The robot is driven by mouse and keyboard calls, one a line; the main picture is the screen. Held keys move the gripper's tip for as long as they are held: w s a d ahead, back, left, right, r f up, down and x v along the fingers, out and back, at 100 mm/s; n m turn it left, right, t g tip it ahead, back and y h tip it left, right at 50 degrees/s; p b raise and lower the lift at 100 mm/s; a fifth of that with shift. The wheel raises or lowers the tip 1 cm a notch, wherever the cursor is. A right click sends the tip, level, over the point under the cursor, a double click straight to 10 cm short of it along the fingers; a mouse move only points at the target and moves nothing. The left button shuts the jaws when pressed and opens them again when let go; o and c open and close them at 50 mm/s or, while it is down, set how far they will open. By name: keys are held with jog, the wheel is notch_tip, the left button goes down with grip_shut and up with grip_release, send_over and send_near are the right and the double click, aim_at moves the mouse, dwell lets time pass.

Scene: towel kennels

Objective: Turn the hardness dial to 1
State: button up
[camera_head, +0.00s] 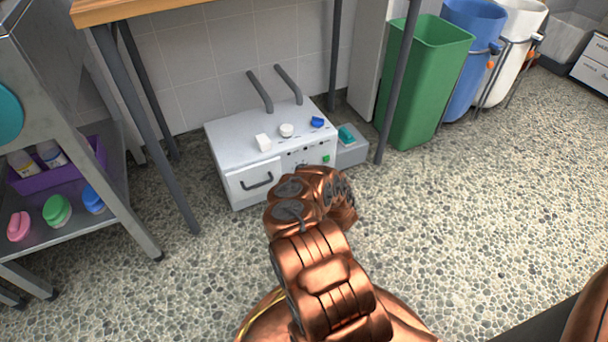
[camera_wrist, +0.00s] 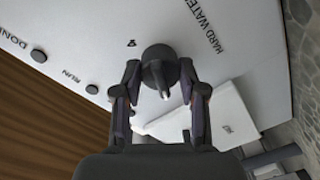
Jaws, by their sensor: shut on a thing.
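The hardness dial (camera_wrist: 159,55) is a round dark knob on the white front panel, close to the "HARD WATER" lettering in the wrist view. A small pale mark shows on the knob; I cannot make out which number it points to. My gripper (camera_wrist: 160,78) has a finger on each side of the knob and is shut on it. In the head view the white machine (camera_head: 232,135) stands on the floor under a wooden table. My copper-coloured arm covers part of its front, and my fingertips are hidden there.
A white drawer front with a dark handle (camera_head: 257,181) is left of my arm. Table legs (camera_head: 397,75) stand close to the machine. A green bin (camera_head: 425,85) is to the right, and a metal shelf with a purple tray (camera_head: 58,172) is to the left. The pebbled floor at right is clear.

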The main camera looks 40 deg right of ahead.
jog(key=shift+n, duration=0.8)
jog(key=shift+d, duration=0.1)
jog(key=o, duration=1.1)
jog(key=shift+o, duration=0.2)
jog(key=v, duration=1.2)
jog(key=shift+r, duration=0.1)
